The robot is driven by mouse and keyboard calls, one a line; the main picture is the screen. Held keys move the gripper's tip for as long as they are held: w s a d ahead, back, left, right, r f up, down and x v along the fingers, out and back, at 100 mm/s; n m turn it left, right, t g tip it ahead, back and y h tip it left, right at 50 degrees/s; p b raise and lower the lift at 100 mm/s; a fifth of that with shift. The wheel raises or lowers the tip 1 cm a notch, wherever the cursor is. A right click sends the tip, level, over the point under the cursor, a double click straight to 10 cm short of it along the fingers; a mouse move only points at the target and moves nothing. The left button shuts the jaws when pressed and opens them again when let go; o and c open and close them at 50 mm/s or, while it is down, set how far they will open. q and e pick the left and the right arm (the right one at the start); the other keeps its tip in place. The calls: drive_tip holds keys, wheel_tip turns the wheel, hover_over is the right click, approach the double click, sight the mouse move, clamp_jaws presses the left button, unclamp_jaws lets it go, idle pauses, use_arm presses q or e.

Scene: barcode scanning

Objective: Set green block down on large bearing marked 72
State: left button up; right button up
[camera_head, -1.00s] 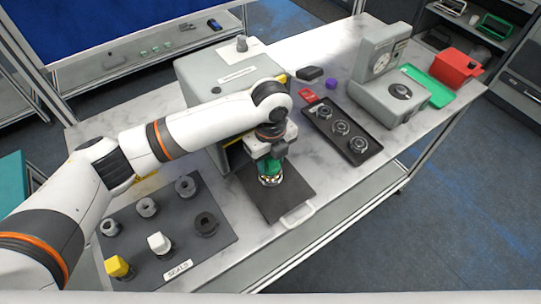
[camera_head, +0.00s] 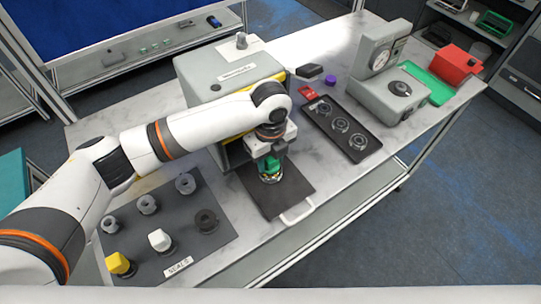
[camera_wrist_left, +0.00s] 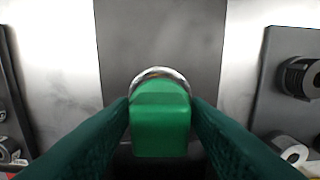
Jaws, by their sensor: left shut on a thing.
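My left gripper (camera_head: 269,164) points down over the dark mat in front of the grey machine. It is shut on the green block (camera_head: 274,167), which also shows between the fingers in the left wrist view (camera_wrist_left: 160,125). A shiny metal bearing (camera_head: 271,180) shows directly under the block, over the dark mat. In the left wrist view its bright rim (camera_wrist_left: 158,73) curves around the block's far end. The block hides most of the bearing, and no number on it can be read. Whether block and bearing touch, I cannot tell. My right gripper is out of view.
A dark mat (camera_head: 170,214) at left holds several rings and yellow and white blocks. The grey machine (camera_head: 215,72) stands behind my gripper. A black tray (camera_head: 318,119) with three bearings and a dial gauge stand (camera_head: 372,87) are at right.

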use_arm(q)
drive_tip(key=shift+f, duration=0.7)
idle(0.6)
drive_tip(key=o, duration=1.2)
drive_tip(key=shift+o, duration=0.4)
drive_tip(key=shift+o, duration=1.1)
wheel_tip(320, 180, up, 8)
drive_tip(key=p, duration=0.8)
drive_tip(key=shift+f, duration=0.25)
